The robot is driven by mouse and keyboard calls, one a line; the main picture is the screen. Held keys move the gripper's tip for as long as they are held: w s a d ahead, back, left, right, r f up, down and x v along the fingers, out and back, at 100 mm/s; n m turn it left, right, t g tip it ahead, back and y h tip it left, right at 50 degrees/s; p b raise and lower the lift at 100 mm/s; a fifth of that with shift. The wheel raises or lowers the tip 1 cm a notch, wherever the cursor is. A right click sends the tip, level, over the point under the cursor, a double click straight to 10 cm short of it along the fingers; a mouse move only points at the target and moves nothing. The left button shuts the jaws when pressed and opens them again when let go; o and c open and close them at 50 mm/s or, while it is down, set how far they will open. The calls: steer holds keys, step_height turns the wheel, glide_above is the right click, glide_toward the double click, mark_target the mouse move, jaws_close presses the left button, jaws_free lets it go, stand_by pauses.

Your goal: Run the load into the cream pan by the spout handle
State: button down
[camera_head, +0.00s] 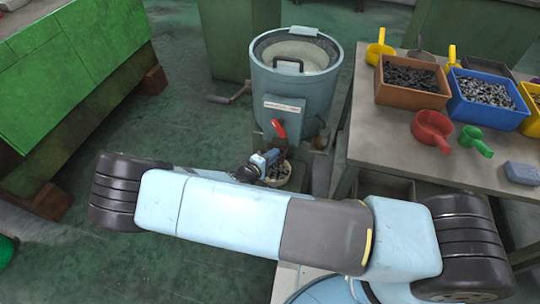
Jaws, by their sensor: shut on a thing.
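A blue-grey drum machine (338,85) with an open top stands at upper centre. A red spout handle (279,128) is low on its front, beneath a pale label plate. My gripper (272,146) is small in view at the lower end of this handle and is shut on it; the exact contact is hard to see. The cream pan (290,173) sits under the front of the drum. Dark small pieces show in the pan. My gripper and arm hide part of the pan, and the spout's mouth cannot be made out.
A table (380,143) at right holds a brown bin (411,91) and a blue bin (487,113) of metal pieces, a red scoop (432,129), a green scoop (475,141) and a grey-blue block (521,173). A green cabinet (75,75) stands left. Green floor between is clear.

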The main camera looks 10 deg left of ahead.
steer(key=shift+w+d, duration=0.15)
steer(key=shift+w, duration=1.85)
steer(key=c, duration=1.5)
jaws_free()
steer(key=shift+f, duration=0.1)
steer(key=shift+o, duration=0.2)
steer(key=v, duration=1.3)
steer(key=shift+s+a, duration=0.3)
